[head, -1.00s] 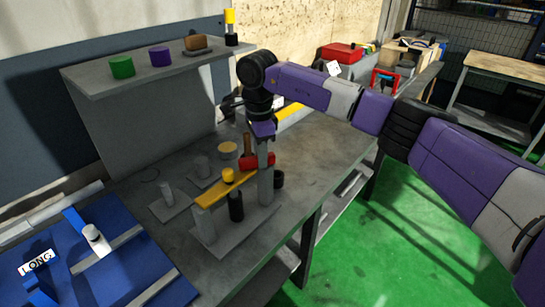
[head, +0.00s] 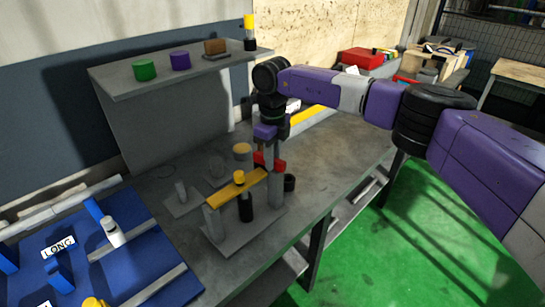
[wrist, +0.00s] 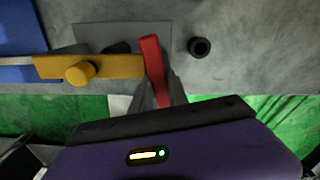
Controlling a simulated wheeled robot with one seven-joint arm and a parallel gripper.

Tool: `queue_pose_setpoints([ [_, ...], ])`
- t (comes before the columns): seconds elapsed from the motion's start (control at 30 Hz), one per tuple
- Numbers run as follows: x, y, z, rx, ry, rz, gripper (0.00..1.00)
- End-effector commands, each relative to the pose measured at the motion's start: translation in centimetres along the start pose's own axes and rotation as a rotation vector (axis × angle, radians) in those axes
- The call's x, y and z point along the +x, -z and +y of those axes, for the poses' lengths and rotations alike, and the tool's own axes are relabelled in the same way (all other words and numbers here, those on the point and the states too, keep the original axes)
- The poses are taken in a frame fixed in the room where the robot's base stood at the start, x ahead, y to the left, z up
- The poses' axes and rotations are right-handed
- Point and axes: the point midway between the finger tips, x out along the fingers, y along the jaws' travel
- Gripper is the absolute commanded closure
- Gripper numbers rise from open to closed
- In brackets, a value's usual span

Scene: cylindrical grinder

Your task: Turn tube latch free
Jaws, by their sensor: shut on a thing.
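A red lever (head: 269,162), which looks like the latch, stands at the right end of a yellow bar (head: 259,177). In the wrist view the red lever (wrist: 154,68) runs away from me, slightly tilted, past the end of the yellow bar (wrist: 115,67). My gripper (wrist: 160,92) is shut on the near part of the red lever. In the head view my gripper (head: 268,148) comes down from above, and its fingertips are partly hidden. A yellow knob (head: 239,177) sits on the bar. A grey post (head: 275,188) stands below the red lever.
A black cylinder (head: 245,208) stands under the bar and a black ring (head: 289,183) lies to the right. Grey fixtures (head: 181,194) stand to the left, beside a blue board (head: 130,270). A shelf (head: 120,82) overhangs behind.

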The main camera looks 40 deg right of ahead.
Motion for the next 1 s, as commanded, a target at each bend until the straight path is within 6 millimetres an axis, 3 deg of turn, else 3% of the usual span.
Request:
queue_pose_setpoints([
  [0.3, -0.09, 0.03, -0.14, 0.105, 0.001, 0.000, 1.00],
  [0.8, -0.05, 0.03, -0.17, 0.121, 0.001, 0.000, 1.00],
  [0.83, -0.05, 0.03, -0.17, 0.121, 0.001, 0.000, 0.76],
  [0.93, -0.05, 0.03, -0.17, 0.121, 0.001, 0.000, 0.58],
  [1.0, -0.04, 0.03, -0.17, 0.121, 0.001, 0.000, 0.58],
])
